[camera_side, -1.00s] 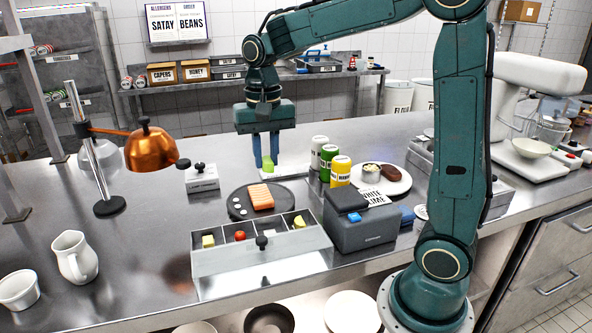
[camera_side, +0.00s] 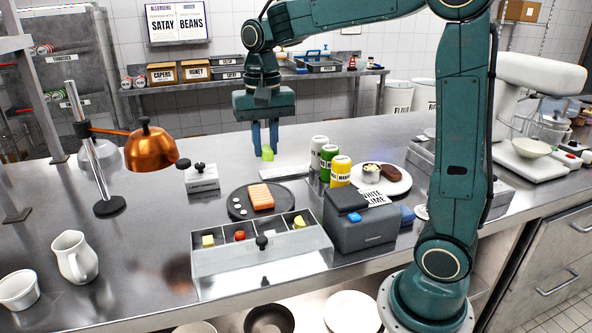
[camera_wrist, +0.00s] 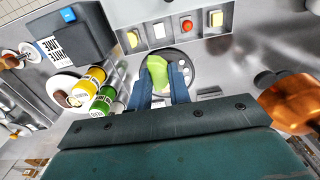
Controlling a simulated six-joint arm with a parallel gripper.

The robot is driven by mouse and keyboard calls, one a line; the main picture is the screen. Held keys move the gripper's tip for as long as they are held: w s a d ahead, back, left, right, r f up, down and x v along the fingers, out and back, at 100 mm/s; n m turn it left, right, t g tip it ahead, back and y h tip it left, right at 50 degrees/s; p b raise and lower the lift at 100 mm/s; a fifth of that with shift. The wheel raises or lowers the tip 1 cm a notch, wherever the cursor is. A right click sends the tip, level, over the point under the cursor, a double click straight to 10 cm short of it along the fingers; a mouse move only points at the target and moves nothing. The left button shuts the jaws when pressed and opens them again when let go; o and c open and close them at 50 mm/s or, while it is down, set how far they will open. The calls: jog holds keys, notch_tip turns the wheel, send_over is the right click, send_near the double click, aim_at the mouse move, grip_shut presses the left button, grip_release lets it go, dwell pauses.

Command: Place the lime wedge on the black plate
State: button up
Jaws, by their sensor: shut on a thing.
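My gripper (camera_side: 265,153) is shut on the green lime wedge (camera_side: 267,153), held between the blue fingertips above the counter. The wedge also shows in the wrist view (camera_wrist: 157,72) between the fingers. The black plate (camera_side: 236,194) lies on the counter, nearer the side camera than my gripper. It holds an orange-pink block (camera_side: 260,196) and several small white pieces (camera_side: 238,207). In the wrist view the wedge and fingers cover much of the plate (camera_wrist: 191,74), and the block is hidden.
A divided bin (camera_side: 262,260) with food pieces stands in front of the plate. A grey box (camera_side: 360,222) and several labelled jars (camera_side: 340,172) stand to its right, with a white plate (camera_side: 395,183) behind. A copper lamp (camera_side: 150,148) hangs at left.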

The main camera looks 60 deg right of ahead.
send_over(281, 196)
jog(key=shift+r, duration=0.15)
notch_tip(281, 196, down, 20)
dwell(1.3)
jog(key=shift+s, duration=0.1)
jog(key=o, duration=0.4)
jog(key=shift+o, duration=0.2)
notch_tip(281, 196, up, 12)
dwell(0.7)
